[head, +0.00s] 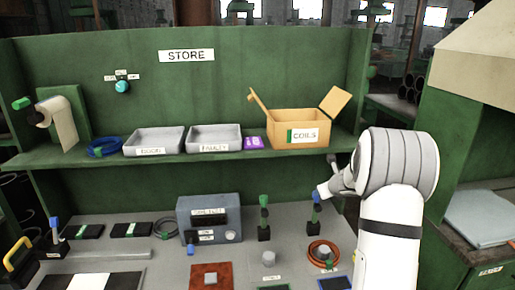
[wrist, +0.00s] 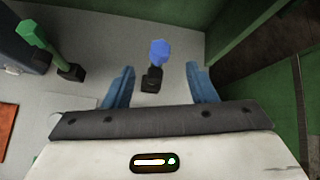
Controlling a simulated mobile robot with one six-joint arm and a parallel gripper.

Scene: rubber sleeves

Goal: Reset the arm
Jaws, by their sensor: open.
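My gripper (wrist: 160,70) is open, with its two blue fingers apart. In the wrist view a blue-topped post on a black base (wrist: 151,84) shows in the gap between the fingers, with clear space on both sides. In the head view my gripper (head: 328,188) is at the right, by the top of the blue-topped post (head: 315,206), below the shelf. I cannot tell whether it touches the post. My white and grey arm covers part of the bench's right side.
A shelf (head: 200,155) with grey trays and an open cardboard COILS box (head: 297,128) is above the bench. A green-topped post (head: 264,212), a grey-blue instrument box (head: 208,216) and an orange ring (head: 312,256) are nearby. A green side wall (wrist: 235,45) stands to the right.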

